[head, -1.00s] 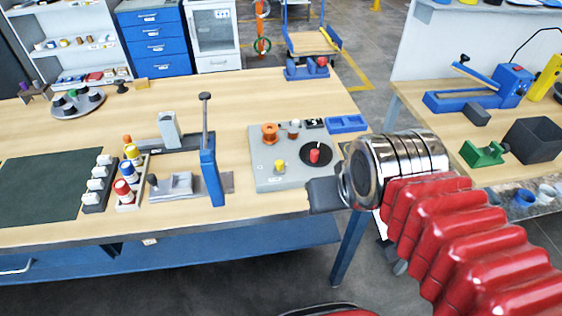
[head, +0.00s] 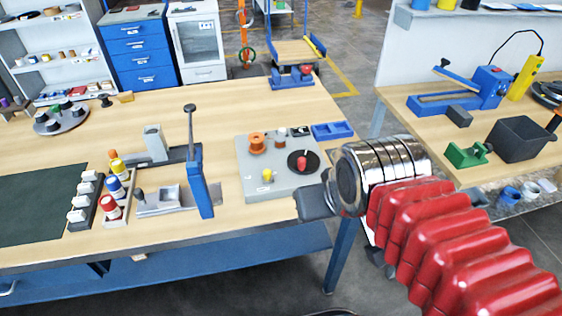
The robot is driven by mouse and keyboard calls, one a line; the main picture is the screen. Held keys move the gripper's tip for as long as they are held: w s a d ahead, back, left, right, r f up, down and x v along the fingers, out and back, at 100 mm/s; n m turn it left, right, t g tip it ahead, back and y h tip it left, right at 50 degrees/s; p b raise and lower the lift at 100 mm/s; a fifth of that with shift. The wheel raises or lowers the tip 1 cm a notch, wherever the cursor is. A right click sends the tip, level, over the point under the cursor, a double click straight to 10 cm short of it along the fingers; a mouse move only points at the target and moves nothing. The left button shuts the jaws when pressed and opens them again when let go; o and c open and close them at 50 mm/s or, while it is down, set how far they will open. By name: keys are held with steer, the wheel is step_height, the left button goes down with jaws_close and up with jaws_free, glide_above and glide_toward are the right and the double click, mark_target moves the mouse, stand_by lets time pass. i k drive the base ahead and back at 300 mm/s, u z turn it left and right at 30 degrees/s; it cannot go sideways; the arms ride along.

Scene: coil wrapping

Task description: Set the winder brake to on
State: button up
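A grey winder plate (head: 285,188) lies near the right end of the long wooden bench. It bears an orange spool (head: 257,142), a small dark spool with a pale top, a yellow knob (head: 267,175) and a black disc (head: 292,158) with a red knob (head: 301,162). I cannot tell which of these parts is the brake, or its setting. My gripper (head: 313,203) shows as a dark grey block at the end of my red-sleeved arm, by the plate's lower right corner. Its fingertips are not clearly visible, and nothing can be seen held.
A blue lever press (head: 200,180) stands left of the plate. A second bench (head: 425,130) at right holds a black bin (head: 522,141) and a green block (head: 466,154).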

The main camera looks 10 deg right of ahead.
mark_target(267, 178)
steer(key=k, duration=1.35)
steer(key=u, duration=0.6)
steer(key=i, duration=1.85)
steer(key=z, duration=0.1)
